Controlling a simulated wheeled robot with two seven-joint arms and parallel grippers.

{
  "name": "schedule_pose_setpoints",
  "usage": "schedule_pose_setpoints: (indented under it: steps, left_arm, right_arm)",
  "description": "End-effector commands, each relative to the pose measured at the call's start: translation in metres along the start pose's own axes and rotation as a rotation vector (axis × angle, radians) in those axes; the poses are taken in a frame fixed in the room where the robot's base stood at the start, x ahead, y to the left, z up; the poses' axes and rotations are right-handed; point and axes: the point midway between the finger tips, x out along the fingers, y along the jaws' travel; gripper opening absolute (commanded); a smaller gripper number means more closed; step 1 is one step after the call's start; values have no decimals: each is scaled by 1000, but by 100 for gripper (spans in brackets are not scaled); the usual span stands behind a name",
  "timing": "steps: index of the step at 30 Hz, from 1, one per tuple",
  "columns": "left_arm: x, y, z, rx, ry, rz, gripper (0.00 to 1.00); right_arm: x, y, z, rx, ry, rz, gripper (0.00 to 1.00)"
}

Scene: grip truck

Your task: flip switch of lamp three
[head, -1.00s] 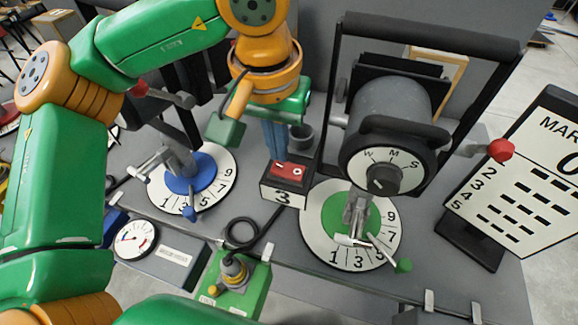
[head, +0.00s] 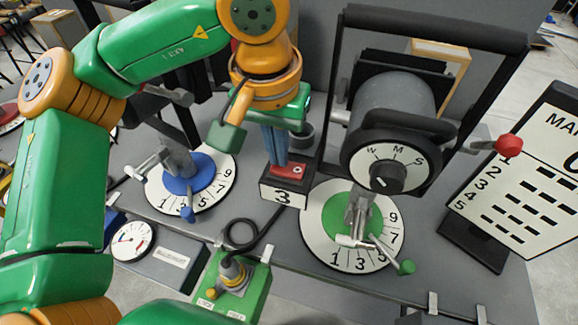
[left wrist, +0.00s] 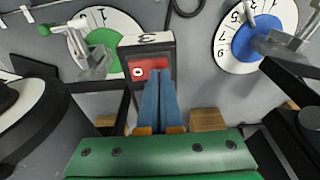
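The lamp three switch is a red rocker (head: 297,171) on a dark box with a white plate marked 3 (head: 283,195), at the middle of the head view. My left gripper (head: 280,163) points down with its blue fingers together and empty. Its tips are at the left part of the rocker and hide that part. In the left wrist view the fingertips (left wrist: 160,73) overlap the right part of the red rocker (left wrist: 142,70), leaving the white circle mark visible. Contact looks likely, but I cannot tell how hard the tips press. My right gripper is out of view.
A blue-centred dial (head: 215,192) stands left of the switch and a green-centred dial (head: 318,235) right of it, both with metal levers. A large drum with a handle (head: 400,130) rises close on the right. A gauge box (head: 170,257) and black cable lie in front.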

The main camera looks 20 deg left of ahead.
Motion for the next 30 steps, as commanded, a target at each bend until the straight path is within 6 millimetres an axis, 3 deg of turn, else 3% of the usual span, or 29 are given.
schedule_pose_setpoints:
  steps: [8,24,30]
  left_arm:
    - [-6,0,-1,0,-1,1,0]
    - [-68,0,-10,-1,-1,1,0]
    - [-68,0,-10,-1,0,1,0]
  right_arm:
    - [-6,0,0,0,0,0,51]
    - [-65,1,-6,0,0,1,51]
    - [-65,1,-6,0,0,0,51]
